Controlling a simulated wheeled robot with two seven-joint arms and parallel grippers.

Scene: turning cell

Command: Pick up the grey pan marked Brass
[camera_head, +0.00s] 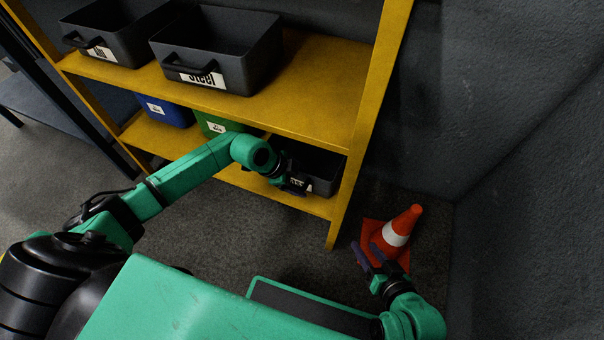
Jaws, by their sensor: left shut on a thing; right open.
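A dark grey pan (322,168) sits on the lower shelf at its right end. Its front label is partly hidden by my gripper and too small to read. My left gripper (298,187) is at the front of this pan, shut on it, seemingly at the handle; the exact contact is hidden. My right gripper (368,254) is open and empty, low at the right in front of the cone.
A yellow shelf unit (310,108) holds a grey "Steel" pan (240,62) and another grey pan (115,35) on top. Blue (172,112) and green (215,124) bins stand below. An orange cone (408,220) stands near the right wall.

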